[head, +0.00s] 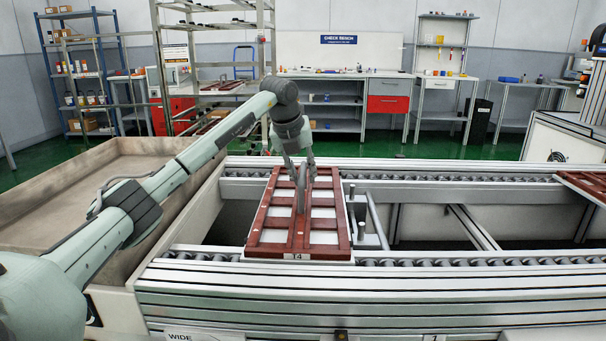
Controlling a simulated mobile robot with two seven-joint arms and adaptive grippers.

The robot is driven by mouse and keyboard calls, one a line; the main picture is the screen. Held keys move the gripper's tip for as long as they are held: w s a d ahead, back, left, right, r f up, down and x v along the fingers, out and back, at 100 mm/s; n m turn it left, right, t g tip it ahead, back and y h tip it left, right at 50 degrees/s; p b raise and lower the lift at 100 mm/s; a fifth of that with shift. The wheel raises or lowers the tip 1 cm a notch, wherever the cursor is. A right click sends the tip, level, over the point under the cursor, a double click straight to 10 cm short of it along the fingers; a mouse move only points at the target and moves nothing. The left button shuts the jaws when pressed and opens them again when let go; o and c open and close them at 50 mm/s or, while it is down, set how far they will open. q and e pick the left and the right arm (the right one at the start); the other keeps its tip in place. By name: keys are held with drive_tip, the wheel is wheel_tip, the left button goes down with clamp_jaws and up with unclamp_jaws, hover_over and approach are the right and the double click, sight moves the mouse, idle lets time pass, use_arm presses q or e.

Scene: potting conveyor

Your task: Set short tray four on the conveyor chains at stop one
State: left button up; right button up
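Short tray four (262,237) is a red-brown slatted tray with white gaps and a "T4" label on its near edge. It lies level across the near conveyor chain (480,262) and the far conveyor chain (450,178), near their left end. I cannot tell whether it touches them or hangs just above. My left gripper (302,185) points down over the tray's middle, around a grey upright piece there. Whether its fingers are closed on it is unclear. Metal stop posts (361,230) stand close to the tray's right side. My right gripper is out of view.
Another red-brown tray (588,184) sits on the conveyor at the far right. The chains between the trays are clear. A large beige bin (60,190) stands left of the conveyor. A metal rack (215,60) and a bench (340,75) stand behind.

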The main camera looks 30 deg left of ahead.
use_arm(q)
drive_tip(key=shift+o, duration=0.2)
drive_tip(key=shift+r, duration=0.1)
drive_tip(key=shift+r, duration=0.25)
drive_tip(key=v, duration=1.1)
drive_tip(key=shift+s+r, duration=0.2)
